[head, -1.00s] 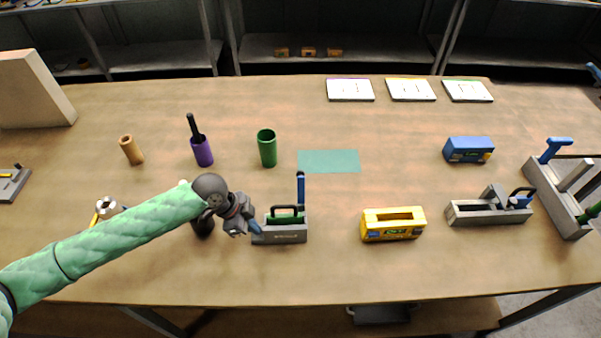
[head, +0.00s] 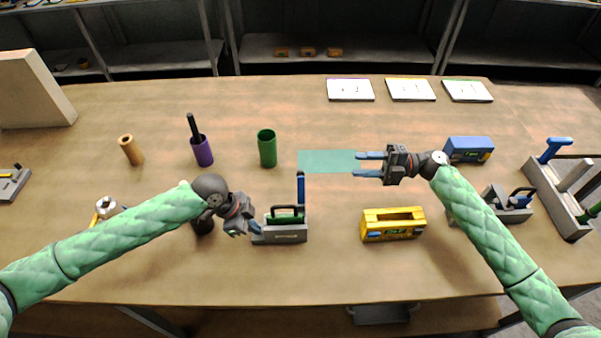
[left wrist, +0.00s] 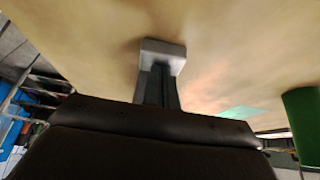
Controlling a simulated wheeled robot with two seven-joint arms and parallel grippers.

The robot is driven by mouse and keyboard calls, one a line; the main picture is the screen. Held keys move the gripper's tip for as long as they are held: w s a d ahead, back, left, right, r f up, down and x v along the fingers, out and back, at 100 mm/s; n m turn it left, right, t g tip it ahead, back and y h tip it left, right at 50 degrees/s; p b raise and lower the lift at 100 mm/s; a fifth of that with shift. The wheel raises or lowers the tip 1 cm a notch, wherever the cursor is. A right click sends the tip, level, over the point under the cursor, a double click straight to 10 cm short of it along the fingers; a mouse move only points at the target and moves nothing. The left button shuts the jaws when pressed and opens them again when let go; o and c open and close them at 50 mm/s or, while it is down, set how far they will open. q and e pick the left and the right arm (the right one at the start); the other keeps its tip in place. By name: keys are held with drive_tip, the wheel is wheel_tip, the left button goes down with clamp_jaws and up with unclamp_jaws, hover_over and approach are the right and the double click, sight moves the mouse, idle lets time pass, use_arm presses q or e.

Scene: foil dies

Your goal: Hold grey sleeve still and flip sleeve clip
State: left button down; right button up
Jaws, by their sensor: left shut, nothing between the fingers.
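The grey sleeve (head: 285,238) lies on the table at the middle, with a green piece (head: 285,214) in it. Its blue-handled clip (head: 300,188) stands upright at its right end. My left gripper (head: 257,228) is shut with nothing in it, its tips at the sleeve's left end; I cannot tell whether they touch. In the left wrist view the shut fingers (left wrist: 157,88) point at a grey block end (left wrist: 163,52), which seems to be the sleeve. My right gripper (head: 356,164) is open and empty above the teal mat, right of and beyond the clip.
A yellow box (head: 392,230) stands right of the sleeve. A green cup (head: 267,148) stands behind it, with a purple cup (head: 202,150) further left. A teal mat (head: 325,161) lies behind. A second grey fixture (head: 465,212) and a blue box (head: 468,149) are at right.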

drive_tip(key=g, duration=0.1)
approach(301, 174)
drive_tip(key=shift+n, duration=0.4)
drive_tip(key=a, duration=1)
drive_tip(key=shift+w+f, duration=0.25)
drive_tip(key=shift+f, duration=0.1)
drive_tip(key=shift+c, duration=0.2)
clamp_jaws()
